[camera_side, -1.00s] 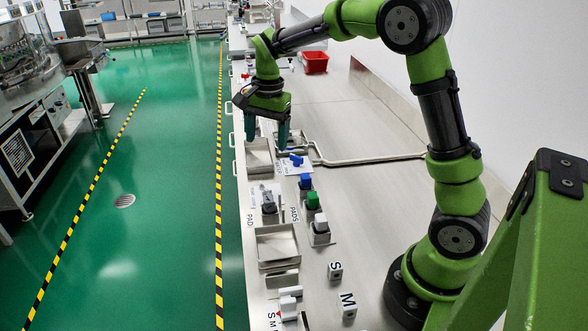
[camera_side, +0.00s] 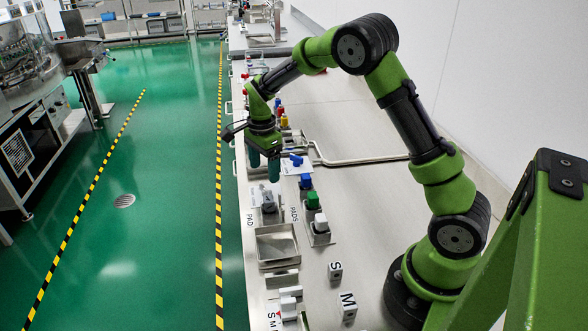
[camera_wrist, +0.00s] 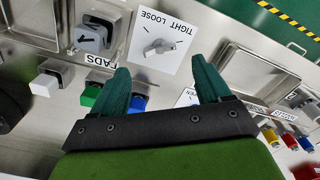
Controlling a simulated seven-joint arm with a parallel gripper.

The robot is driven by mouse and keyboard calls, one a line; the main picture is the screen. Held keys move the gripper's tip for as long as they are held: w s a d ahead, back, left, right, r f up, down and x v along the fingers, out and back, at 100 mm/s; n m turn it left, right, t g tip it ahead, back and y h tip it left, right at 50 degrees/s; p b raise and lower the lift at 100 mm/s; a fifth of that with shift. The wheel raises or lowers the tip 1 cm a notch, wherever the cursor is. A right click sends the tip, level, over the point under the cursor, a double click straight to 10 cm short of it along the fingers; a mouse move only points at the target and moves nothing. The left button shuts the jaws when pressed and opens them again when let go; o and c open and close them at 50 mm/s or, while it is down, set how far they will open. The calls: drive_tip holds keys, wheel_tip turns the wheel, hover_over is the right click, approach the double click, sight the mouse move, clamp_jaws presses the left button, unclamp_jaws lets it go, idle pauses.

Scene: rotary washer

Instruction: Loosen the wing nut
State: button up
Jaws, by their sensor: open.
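The wing nut (camera_wrist: 160,46) is a small grey metal piece on a white plate (camera_wrist: 176,61) marked TIGHT and LOOSE in the wrist view. My gripper (camera_wrist: 160,64) is open and empty, its two green fingers apart, one toward each side of the wing nut in the picture. The nut shows just beyond the fingertips; I cannot tell the height left between them. In the side view my gripper (camera_side: 263,171) points down over the row of fixtures at the bench's left edge. There the wing nut is too small to make out clearly.
A blue-handled valve (camera_side: 294,159) with a metal pipe is right of the gripper. A shallow tray (camera_side: 277,260) lies nearer the camera.

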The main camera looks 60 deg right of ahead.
sight(265, 185)
drive_tip(key=shift+f, duration=2.75)
drive_tip(key=c, duration=1)
drive_tip(key=shift+c, duration=0.2)
